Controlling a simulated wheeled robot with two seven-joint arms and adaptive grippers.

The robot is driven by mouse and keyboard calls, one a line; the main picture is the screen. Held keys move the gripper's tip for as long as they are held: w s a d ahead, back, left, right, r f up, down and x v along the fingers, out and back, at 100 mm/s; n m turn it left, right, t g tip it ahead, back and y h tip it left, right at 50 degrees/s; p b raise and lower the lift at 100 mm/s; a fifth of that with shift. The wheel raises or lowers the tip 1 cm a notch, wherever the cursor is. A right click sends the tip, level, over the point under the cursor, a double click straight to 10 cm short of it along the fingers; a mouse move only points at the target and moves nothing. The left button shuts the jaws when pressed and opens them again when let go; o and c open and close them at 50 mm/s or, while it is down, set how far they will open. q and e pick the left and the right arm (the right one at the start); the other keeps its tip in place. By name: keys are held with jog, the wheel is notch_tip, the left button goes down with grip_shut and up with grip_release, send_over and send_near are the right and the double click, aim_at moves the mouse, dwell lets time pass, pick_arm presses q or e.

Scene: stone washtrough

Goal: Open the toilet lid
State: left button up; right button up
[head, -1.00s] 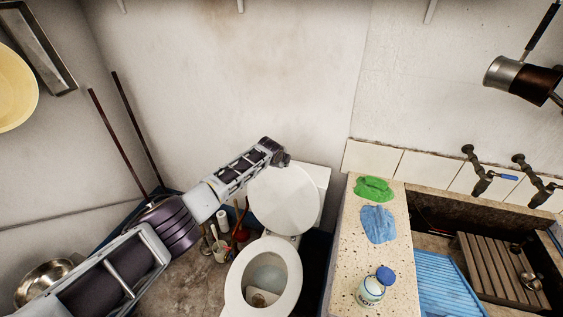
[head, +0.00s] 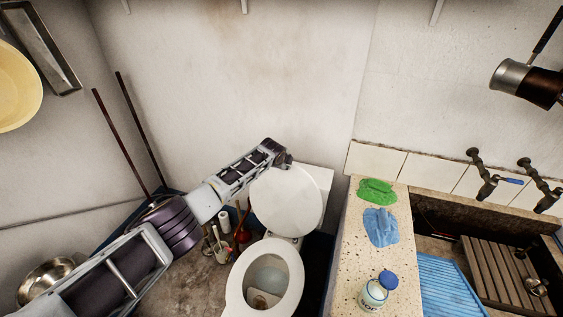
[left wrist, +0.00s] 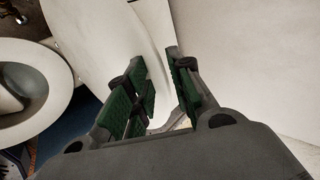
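The toilet's white round lid (head: 287,203) stands raised, leaning back in front of the white cistern (head: 322,180). The seat ring (head: 237,283) lies down on the bowl, with the opening uncovered. My left gripper (head: 285,158) is at the lid's upper edge in the head view. In the left wrist view its two green-padded fingers (left wrist: 156,62) are apart. The lid (left wrist: 95,35) is beside and behind the left finger there, and its edge runs towards the gap. I cannot tell whether a finger touches it. My right gripper is in neither view.
A stone counter (head: 352,258) right of the toilet holds a green cloth (head: 377,191), a blue cloth (head: 381,227) and a blue-lidded jar (head: 373,294). Brushes and a red plunger (head: 243,235) stand left of the toilet. A wall is close behind.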

pick_arm(q)
jog(key=shift+s+d+r, duration=0.1)
jog(key=shift+r, duration=0.2)
jog(key=v, duration=1.1)
jog(key=shift+s+a, duration=0.3)
dwell(0.8)
dwell(0.4)
